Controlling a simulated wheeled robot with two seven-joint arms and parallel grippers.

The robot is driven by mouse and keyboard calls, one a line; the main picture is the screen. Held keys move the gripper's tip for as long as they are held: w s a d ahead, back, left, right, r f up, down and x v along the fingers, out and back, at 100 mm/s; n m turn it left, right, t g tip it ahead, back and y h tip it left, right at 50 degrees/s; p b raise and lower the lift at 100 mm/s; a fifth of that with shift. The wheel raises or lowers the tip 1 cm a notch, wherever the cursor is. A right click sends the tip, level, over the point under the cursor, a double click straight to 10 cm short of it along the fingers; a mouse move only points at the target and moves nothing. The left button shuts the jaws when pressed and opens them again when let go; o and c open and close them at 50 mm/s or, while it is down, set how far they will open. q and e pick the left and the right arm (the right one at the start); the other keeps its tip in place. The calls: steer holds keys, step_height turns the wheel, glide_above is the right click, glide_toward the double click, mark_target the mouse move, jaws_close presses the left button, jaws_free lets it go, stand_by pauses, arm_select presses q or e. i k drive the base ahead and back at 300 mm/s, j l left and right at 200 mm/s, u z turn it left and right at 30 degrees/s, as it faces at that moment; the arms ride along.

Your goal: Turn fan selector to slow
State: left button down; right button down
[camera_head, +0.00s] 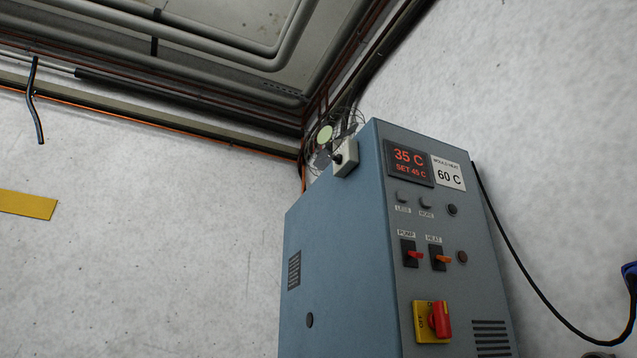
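No control in view carries a readable fan label. A small pale box with a dark knob (337,158) is at the upper left edge of the blue-grey cabinet (340,240); its markings are too small to read, so I cannot tell whether it is the fan selector. The cabinet front has a PUMP switch (411,254), a HEAT switch (440,258) and a red rotary switch (438,321) on a yellow plate. Neither of my grippers shows.
A display (409,163) reads 35 C, SET 45 C, beside a white card (448,174) reading 60 C. A black cable (528,290) hangs right of the cabinet towards a blue object (630,272) cut by the picture edge. Pipes (220,45) run overhead.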

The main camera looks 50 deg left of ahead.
mark_target(337, 158)
steer(key=u, duration=0.4)
steer(key=i+u, duration=0.1)
steer(key=u, duration=0.7)
steer(key=i+l+u, duration=0.1)
steer(key=u, duration=0.3)
